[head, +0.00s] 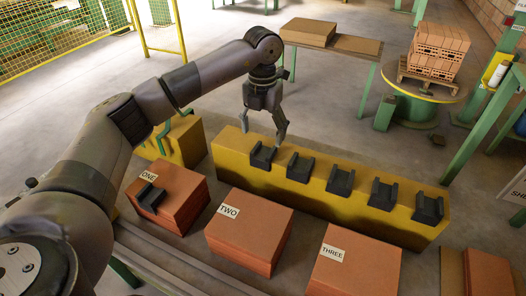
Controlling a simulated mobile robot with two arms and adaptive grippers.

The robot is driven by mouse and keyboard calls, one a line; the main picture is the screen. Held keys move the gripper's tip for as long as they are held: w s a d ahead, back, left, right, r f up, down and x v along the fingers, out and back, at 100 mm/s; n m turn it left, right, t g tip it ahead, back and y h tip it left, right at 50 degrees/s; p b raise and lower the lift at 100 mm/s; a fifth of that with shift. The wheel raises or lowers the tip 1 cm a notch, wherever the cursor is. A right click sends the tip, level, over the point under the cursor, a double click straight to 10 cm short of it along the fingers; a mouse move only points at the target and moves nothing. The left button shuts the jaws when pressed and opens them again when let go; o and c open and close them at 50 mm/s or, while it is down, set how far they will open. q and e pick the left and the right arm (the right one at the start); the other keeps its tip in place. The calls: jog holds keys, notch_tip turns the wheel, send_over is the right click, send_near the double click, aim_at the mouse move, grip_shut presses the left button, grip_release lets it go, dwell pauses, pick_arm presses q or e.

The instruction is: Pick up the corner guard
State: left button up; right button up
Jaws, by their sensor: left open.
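Several dark grey corner guards stand in a row along the top of the long yellow block; the leftmost one (262,156) is just below my left gripper. The others are to its right: a second guard (299,168), a third guard (341,181), a fourth guard (382,194) and the rightmost guard (428,208). Another dark angled piece (151,197) lies on the brick stack marked ONE (178,205). My left gripper (264,131) is open and empty, pointing down above the leftmost guard, apparently apart from it. My right gripper is out of view.
The yellow block (330,212) stands behind brick stacks marked TWO (250,235) and THREE (355,265). A low table (345,45) and a round stand (440,90) with a brick-loaded pallet are farther back. Open floor lies between.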

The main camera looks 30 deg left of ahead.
aim_at(264, 153)
pick_arm(q)
jog(key=shift+f, duration=0.55)
jog(key=shift+f+p, duration=0.35)
jog(key=shift+p, duration=0.1)
jog(key=f, duration=0.2)
jog(key=f+p, duration=0.1)
jog(key=shift+w+f, duration=0.2)
jog(key=shift+f, duration=0.55)
jog(key=c, duration=1)
jog(key=shift+r, duration=0.15)
jog(key=shift+c, duration=0.2)
